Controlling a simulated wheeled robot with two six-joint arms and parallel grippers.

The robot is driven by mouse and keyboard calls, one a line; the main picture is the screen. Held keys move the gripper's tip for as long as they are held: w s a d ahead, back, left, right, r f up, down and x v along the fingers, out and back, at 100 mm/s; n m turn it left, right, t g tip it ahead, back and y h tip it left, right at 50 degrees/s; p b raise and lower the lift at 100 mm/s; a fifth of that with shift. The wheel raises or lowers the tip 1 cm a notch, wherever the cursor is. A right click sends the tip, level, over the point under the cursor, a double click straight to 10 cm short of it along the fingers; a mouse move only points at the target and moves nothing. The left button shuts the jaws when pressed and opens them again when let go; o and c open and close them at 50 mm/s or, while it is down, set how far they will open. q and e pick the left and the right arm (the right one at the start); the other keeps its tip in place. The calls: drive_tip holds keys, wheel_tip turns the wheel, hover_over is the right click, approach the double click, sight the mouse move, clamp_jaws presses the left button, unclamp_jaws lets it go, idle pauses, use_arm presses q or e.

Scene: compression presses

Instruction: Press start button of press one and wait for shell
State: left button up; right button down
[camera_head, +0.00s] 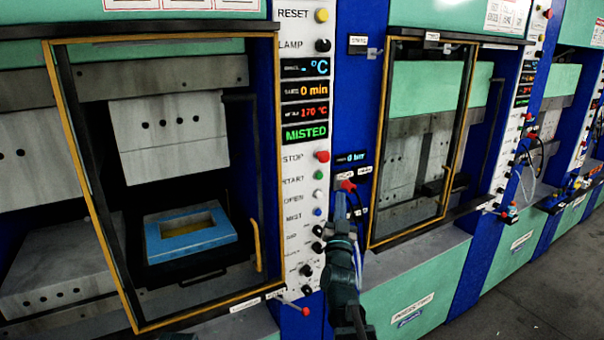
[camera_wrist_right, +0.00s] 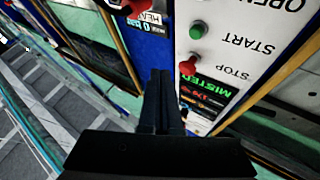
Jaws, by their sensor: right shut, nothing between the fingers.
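Press one (camera_head: 160,70) stands at the left, with a gold-edged glass door (camera_head: 257,150) in front of its chamber. Its white control strip (camera_head: 306,220) carries a small green START button (camera_head: 318,175) below the red STOP button (camera_head: 322,156). The green button (camera_wrist_right: 198,29) also shows in the right wrist view, upside down beside its label. My right gripper (camera_head: 341,197) points up just right of the strip, apart from the green button in the picture. Its fingers (camera_wrist_right: 162,75) are shut and empty. My left gripper is not in view.
A blue rectangular frame (camera_head: 190,236) with a yellowish middle sits inside the press. A red knob (camera_head: 347,185) is close to my right gripper. A second press (camera_head: 425,130) stands to the right; grey floor (camera_head: 540,285) is clear there.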

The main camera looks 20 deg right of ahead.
sight(319, 176)
drive_tip(key=shift+s+d+r+m+h, duration=0.25)
drive_tip(key=shift+d+r+m+h, duration=0.05)
drive_tip(key=shift+r+h, duration=0.25)
drive_tip(key=shift+w+a, duration=0.2)
drive_tip(key=shift+w, duration=2)
drive_tip(key=shift+w+a, duration=0.2)
drive_tip(key=shift+w, duration=2)
drive_tip(key=shift+w, duration=0.1)
drive_tip(key=shift+w, duration=0.3)
